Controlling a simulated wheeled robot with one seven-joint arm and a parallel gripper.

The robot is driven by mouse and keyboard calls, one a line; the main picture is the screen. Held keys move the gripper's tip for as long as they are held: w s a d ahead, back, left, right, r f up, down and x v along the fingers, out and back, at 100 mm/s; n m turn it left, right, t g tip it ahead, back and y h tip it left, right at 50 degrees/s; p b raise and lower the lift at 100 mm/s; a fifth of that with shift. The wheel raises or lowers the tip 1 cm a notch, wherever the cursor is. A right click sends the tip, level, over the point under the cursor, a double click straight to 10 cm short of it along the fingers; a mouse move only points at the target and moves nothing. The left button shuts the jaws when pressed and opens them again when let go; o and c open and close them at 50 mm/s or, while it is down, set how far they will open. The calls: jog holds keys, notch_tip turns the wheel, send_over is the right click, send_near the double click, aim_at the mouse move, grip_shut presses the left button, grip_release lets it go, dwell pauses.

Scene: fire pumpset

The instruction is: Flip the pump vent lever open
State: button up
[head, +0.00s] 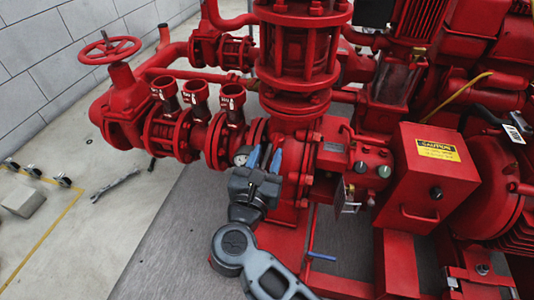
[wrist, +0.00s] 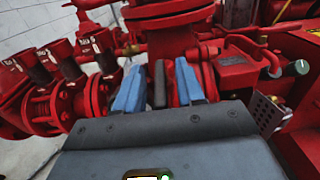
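My gripper (head: 265,158) is in front of the red pump casing (head: 293,165), its blue fingers pointing up and away. In the wrist view the two blue fingers (wrist: 160,88) stand apart, with a narrow dark grey piece between them; I cannot tell whether it is the vent lever or touches the fingers. No lever is clearly identifiable as the pump vent lever. A small blue-handled lever (head: 321,256) shows low on the pump, right of my forearm. A small brass fitting (wrist: 131,48) shows beyond the fingers on the left.
A round gauge (head: 241,157) sits just left of my gripper. A red control box (head: 432,178) with a caution label stands right. Open floor (head: 90,205) lies at left.

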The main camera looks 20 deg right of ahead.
jog(key=p+v, duration=0.1)
jog(key=v, duration=0.6)
dwell(0.4)
jog(key=s+d+r+m+y, duration=0.2)
jog(key=s+d+m+y, duration=0.15)
jog(key=s+m, duration=0.65)
jog(key=s+d+r+m+y, duration=0.2)
jog(key=s+d+m+y, duration=0.15)
jog(key=s+m, duration=0.75)
jog(key=s+d+r+m+y, duration=0.3)
jog(key=s+m, duration=0.4)
jog(key=s, duration=0.6)
notch_tip(320, 180, up, 26)
jog(key=p, duration=2.7)
jog(key=shift+m+y+p, duration=0.3)
jog(key=shift+y+p, duration=0.1)
